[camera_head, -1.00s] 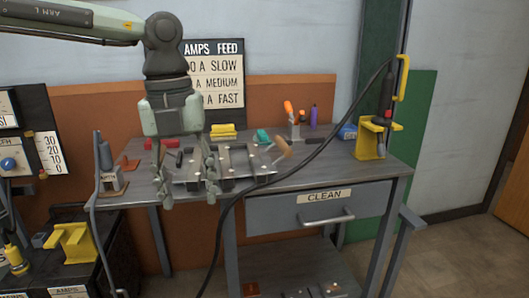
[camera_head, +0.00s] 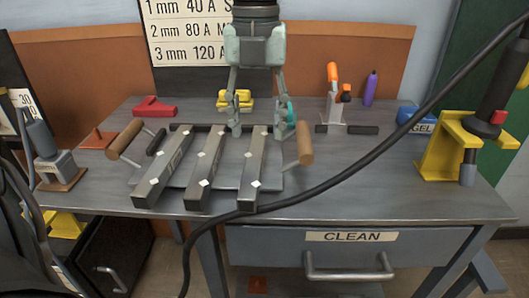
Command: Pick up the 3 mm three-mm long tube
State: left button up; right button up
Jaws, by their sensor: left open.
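Three long grey square tubes lie side by side on a flat fixture plate (camera_head: 228,180) on the workbench: a left tube (camera_head: 166,168), a middle tube (camera_head: 205,167) and a right tube (camera_head: 253,168). Each has a white diamond mark near its front end. I cannot read which one is 3 mm. My left gripper (camera_head: 259,131) points down, open and empty, over the far end of the right tube, its two fingers to either side of it. I cannot tell whether they touch it. My right gripper is not in view.
Wooden-handled tools (camera_head: 305,143) and (camera_head: 125,138) flank the plate. A black cable (camera_head: 340,175) crosses in front. A red block (camera_head: 155,107), a yellow block (camera_head: 234,99) and a tool holder (camera_head: 335,112) stand behind. A yellow stand (camera_head: 440,150) is at right.

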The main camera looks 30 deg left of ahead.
aim_at(255, 155)
pick_arm(q)
jog(key=f, duration=0.6)
jog(key=shift+s+a+f, duration=0.2)
jog(key=shift+s+f, duration=0.05)
grip_shut()
